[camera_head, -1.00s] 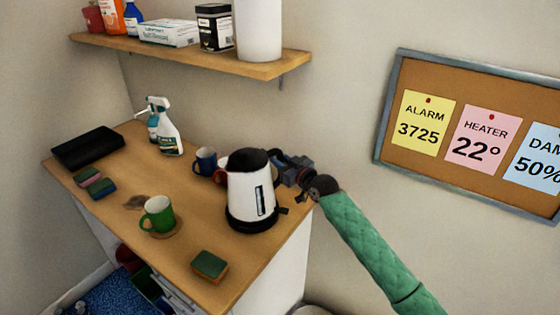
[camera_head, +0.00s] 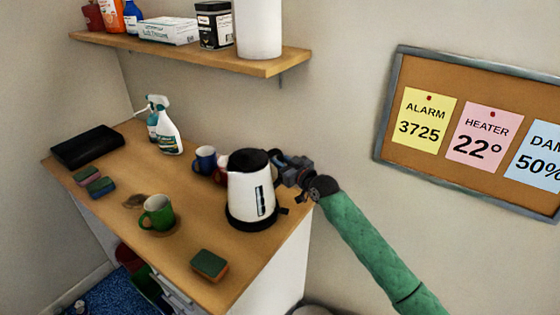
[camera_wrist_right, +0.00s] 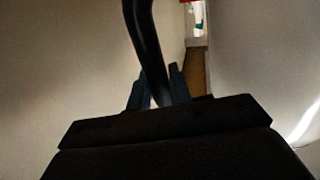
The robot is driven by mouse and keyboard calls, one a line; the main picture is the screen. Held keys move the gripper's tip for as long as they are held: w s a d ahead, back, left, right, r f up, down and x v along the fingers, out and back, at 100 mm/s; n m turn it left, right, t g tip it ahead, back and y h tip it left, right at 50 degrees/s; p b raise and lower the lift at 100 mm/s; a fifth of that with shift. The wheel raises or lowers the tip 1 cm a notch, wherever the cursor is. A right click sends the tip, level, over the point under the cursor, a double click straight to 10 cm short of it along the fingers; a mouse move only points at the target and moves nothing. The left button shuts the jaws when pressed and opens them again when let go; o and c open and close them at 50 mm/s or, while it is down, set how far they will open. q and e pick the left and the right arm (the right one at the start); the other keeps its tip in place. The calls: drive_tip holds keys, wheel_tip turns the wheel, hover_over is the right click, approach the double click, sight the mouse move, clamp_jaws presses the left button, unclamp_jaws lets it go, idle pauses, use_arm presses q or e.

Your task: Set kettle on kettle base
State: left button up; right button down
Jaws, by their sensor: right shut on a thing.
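The white kettle (camera_head: 246,196) with a black lid stands upright at the right end of the wooden counter. A black round base (camera_head: 252,220) shows under it; I cannot tell whether the kettle is fully seated on it. My right gripper (camera_head: 283,164) is at the kettle's black handle, on its upper right side. In the right wrist view the two fingers (camera_wrist_right: 158,92) are closed around the dark handle (camera_wrist_right: 147,45). My left gripper is not in view.
A green mug (camera_head: 158,213) and a sponge (camera_head: 209,265) are left of the kettle. A blue mug (camera_head: 205,159) and a red mug (camera_head: 219,175) stand close behind it. Spray bottles (camera_head: 168,135) are farther back. A shelf (camera_head: 190,55) hangs above.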

drive_tip(key=shift+f, duration=0.1)
drive_tip(key=c, duration=1.5)
unclamp_jaws()
drive_tip(key=shift+c, duration=0.2)
drive_tip(key=shift+f, duration=0.2)
drive_tip(key=p+v, duration=0.1)
drive_tip(key=v, duration=1)
drive_tip(key=shift+p, duration=0.3)
drive_tip(key=shift+s+r, duration=0.1)
